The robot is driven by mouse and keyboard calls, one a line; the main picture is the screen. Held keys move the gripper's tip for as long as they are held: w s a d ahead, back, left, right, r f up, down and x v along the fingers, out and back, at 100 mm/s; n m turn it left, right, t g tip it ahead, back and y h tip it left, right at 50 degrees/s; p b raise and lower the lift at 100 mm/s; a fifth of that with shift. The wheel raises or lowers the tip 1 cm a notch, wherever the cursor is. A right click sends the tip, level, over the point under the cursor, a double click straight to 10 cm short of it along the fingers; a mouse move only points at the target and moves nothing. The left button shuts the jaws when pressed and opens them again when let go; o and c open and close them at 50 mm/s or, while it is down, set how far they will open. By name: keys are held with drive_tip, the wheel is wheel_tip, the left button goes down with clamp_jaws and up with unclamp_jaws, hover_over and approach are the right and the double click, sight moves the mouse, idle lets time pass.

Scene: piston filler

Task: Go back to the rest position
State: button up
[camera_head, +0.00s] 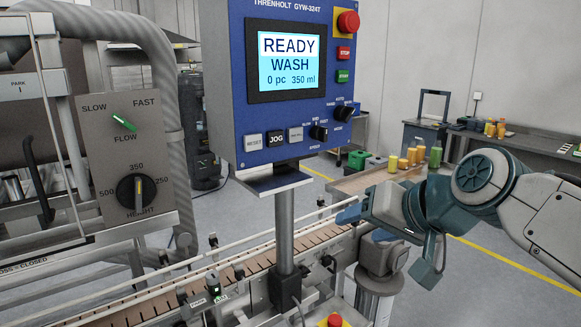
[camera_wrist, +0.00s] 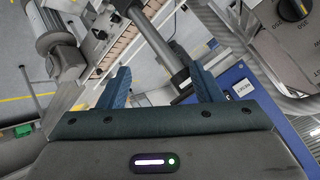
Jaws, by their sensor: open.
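My gripper (camera_head: 350,213) is at the right of the control post, above the right end of the conveyor in the head view. In the wrist view its two blue fingers (camera_wrist: 162,88) stand apart with nothing between them. The grey post of the control panel and the conveyor (camera_wrist: 122,22) lie beyond the fingers there. My arm reaches in from the right side. The blue control panel (camera_head: 225,80) shows READY, WASH, 0 pc and 350 ml on its screen (camera_head: 288,61).
The conveyor (camera_head: 215,283) runs along the front with rails and small sensors. The height knob (camera_head: 136,192) and flow switch (camera_head: 124,123) are on a grey plate at left. A red button (camera_head: 334,321) is at the bottom edge. A bench with yellow containers (camera_head: 402,164) stands behind my arm.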

drive_tip(key=s+d+f+g+h, duration=0.1)
drive_tip(key=s+f+g+h, duration=0.1)
drive_tip(key=f, duration=0.5)
drive_tip(key=s+d+f+g+h, duration=0.1)
drive_tip(key=s+f+g+h, duration=0.1)
drive_tip(key=s+f, duration=0.3)
drive_tip(key=s+f+n+g+h+b, duration=0.1)
drive_tip(key=s+f, duration=0.2)
drive_tip(key=f, duration=0.8)
drive_tip(key=shift+s+d+g+h, duration=0.3)
drive_tip(key=shift+d+g+h, duration=0.1)
drive_tip(key=shift+c, duration=0.3)
